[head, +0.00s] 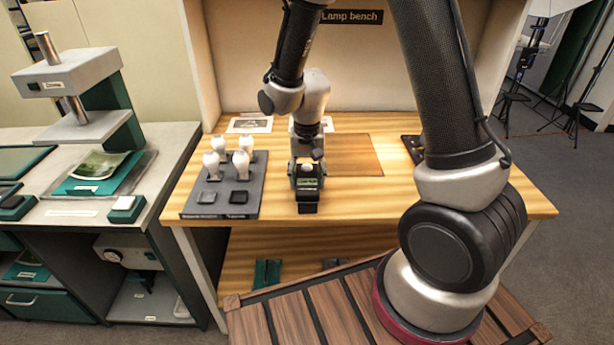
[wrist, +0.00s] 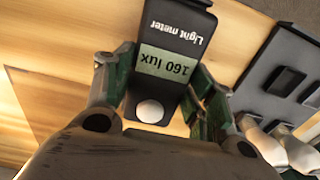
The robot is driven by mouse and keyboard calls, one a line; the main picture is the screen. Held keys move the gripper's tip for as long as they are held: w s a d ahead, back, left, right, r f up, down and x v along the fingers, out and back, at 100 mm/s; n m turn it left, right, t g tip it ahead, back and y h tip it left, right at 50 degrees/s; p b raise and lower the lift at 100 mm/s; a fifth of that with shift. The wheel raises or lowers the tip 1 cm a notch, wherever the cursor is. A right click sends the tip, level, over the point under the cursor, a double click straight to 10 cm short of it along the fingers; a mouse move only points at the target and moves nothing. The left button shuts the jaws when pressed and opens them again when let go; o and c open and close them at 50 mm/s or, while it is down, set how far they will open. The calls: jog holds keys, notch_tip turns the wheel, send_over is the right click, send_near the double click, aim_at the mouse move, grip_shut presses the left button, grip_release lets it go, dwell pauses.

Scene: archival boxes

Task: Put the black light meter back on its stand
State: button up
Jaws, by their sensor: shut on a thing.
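The black light meter (wrist: 178,60) has a white dome, a green display reading 160 lux and a "Light meter" label. I cannot tell whether the meter touches the bench top. I cannot make out the stand; a dark item (head: 413,147) at the right is partly hidden by my arm.
A dark tray (head: 190,207) left of the meter holds several white bulbs (head: 241,162) and two square black pieces (head: 238,197). A brown mat (head: 352,155) lies behind and right of my gripper. Bare bench (head: 370,200) lies right of the meter. A grey counter with an enlarger (head: 75,85) stands left.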

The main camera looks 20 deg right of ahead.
aim_at(307, 177)
jog(key=o, duration=1.1)
jog(key=shift+f, duration=0.1)
notch_tip(307, 177, up, 12)
jog(key=s+d+r+n+t, duration=0.1)
jog(key=s+d+r, duration=0.3)
jog(key=s+d, duration=0.1)
jog(key=s+d+r+n+t, duration=0.1)
jog(key=s+d+r, duration=0.4)
jog(key=s, duration=0.2)
jog(key=s+d+r+n+t, duration=0.1)
jog(key=s+d+r+t, duration=0.1)
jog(key=s+d+r, duration=0.2)
jog(key=shift+s+d+r+n, duration=0.2)
jog(key=shift+s+r, duration=0.1)
jog(key=shift+s, duration=0.5)
jog(key=shift+s+d+r+n, duration=0.1)
jog(key=shift+s+d+r, duration=0.15)
jog(key=shift+s, duration=0.5)
